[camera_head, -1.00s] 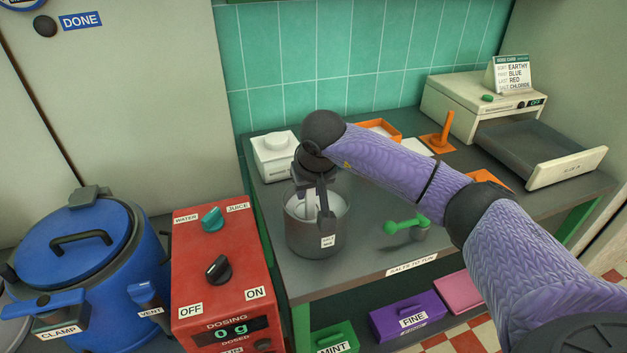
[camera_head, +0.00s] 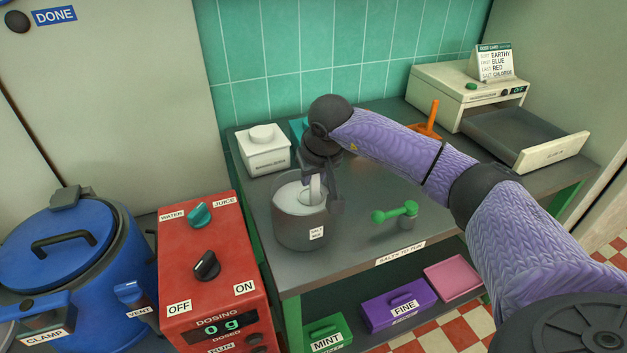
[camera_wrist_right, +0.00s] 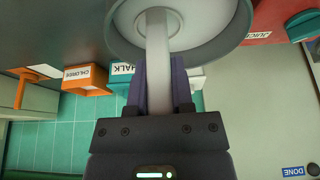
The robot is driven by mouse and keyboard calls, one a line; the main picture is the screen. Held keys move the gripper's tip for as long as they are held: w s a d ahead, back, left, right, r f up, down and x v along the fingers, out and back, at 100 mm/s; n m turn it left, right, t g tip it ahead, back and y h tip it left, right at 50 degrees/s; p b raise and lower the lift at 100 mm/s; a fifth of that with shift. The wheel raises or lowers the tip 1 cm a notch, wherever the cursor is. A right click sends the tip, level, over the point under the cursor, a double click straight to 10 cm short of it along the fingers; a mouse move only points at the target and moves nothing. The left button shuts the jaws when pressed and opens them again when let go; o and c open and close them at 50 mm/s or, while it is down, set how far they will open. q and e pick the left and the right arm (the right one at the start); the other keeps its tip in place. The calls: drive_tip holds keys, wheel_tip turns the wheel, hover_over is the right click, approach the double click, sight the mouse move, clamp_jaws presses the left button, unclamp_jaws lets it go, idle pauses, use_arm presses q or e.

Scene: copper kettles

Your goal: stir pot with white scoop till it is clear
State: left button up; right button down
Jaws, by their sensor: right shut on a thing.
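The grey metal pot (camera_head: 302,228) stands upright on the dark worktop, with a small label on its front. A pale, whitish content shows inside it, but I cannot tell how cloudy it is. The white scoop (camera_head: 315,188) has its lower end inside the pot; its handle also shows in the right wrist view (camera_wrist_right: 157,55). My right gripper (camera_head: 324,178) is shut on the scoop's handle, just above the pot's rim. The pot's rim also shows in the right wrist view (camera_wrist_right: 236,35). My left gripper is out of view.
A red dosing unit (camera_head: 205,270) and blue clamp vessel (camera_head: 55,245) stand left. A drawer machine (camera_head: 460,95) stands at the back right. My arm spans the right side.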

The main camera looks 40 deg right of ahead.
drive_tip(key=shift+w+a, duration=0.7)
drive_tip(key=shift+w, duration=0.3)
drive_tip(key=shift+s+a+p, duration=0.25)
drive_tip(key=shift+s+p, duration=0.2)
drive_tip(key=shift+s, duration=0.55)
drive_tip(key=shift+s+a+p, duration=0.2)
drive_tip(key=shift+s+p, duration=0.25)
drive_tip(key=shift+s, duration=0.55)
drive_tip(key=shift+w+d+f+b, duration=0.1)
drive_tip(key=shift+w+d+b, duration=0.2)
drive_tip(key=shift+d, duration=0.15)
drive_tip(key=shift+w+d+b, duration=0.35)
drive_tip(key=shift+w+d, duration=0.1)
drive_tip(key=shift+d, duration=0.3)
drive_tip(key=shift+w+a+b, duration=0.2)
drive_tip(key=shift+w+a, duration=0.2)
drive_tip(key=shift+w, duration=0.25)
drive_tip(key=shift+w+a+b, duration=0.15)
drive_tip(key=shift+w+a, duration=0.2)
drive_tip(key=shift+w, duration=0.25)
drive_tip(key=shift+s+a+p, duration=0.25)
drive_tip(key=shift+s+p, duration=0.35)
drive_tip(key=shift+s, duration=0.4)
drive_tip(key=shift+s+a+p, duration=0.2)
drive_tip(key=shift+s+p, duration=0.35)
drive_tip(key=shift+s, duration=0.45)
